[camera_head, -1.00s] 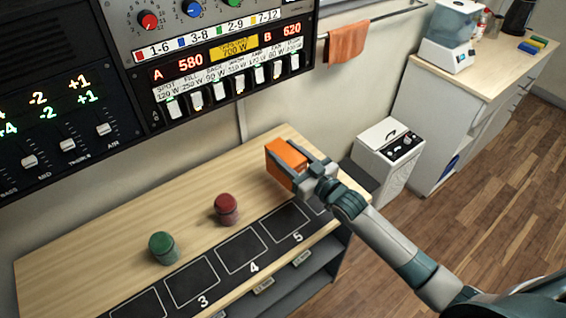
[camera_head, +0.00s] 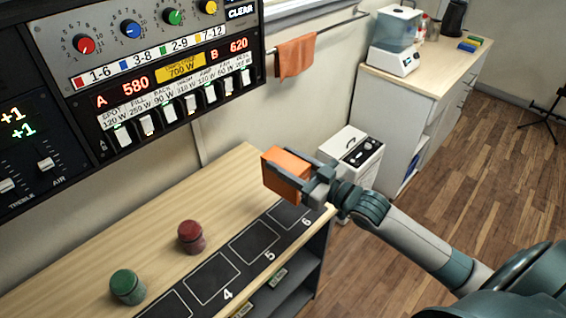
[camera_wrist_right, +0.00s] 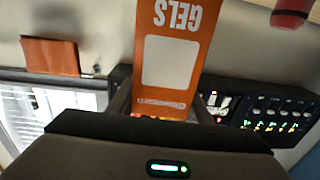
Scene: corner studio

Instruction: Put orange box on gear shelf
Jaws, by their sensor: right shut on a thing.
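The orange box (camera_head: 282,176) is held at the right end of the wooden-topped shelf unit (camera_head: 215,185); I cannot tell whether it touches the top. My right gripper (camera_head: 318,183) is shut on the box from its right side. In the right wrist view the box (camera_wrist_right: 172,75) shows an upside-down "GELS" label and a white panel, between the fingers. I cannot tell for sure which surface is the gear shelf; this unit has a dark strip with numbered squares (camera_head: 212,276) and lower shelves (camera_head: 292,290). My left gripper is not in view.
A red knob-like can (camera_head: 191,238) and a green one (camera_head: 127,287) stand on the wooden top. A control panel (camera_head: 170,70) is on the wall behind. A white bin-like appliance (camera_head: 352,160) stands beyond the right end. A cabinet (camera_head: 425,100) and open floor lie to the right.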

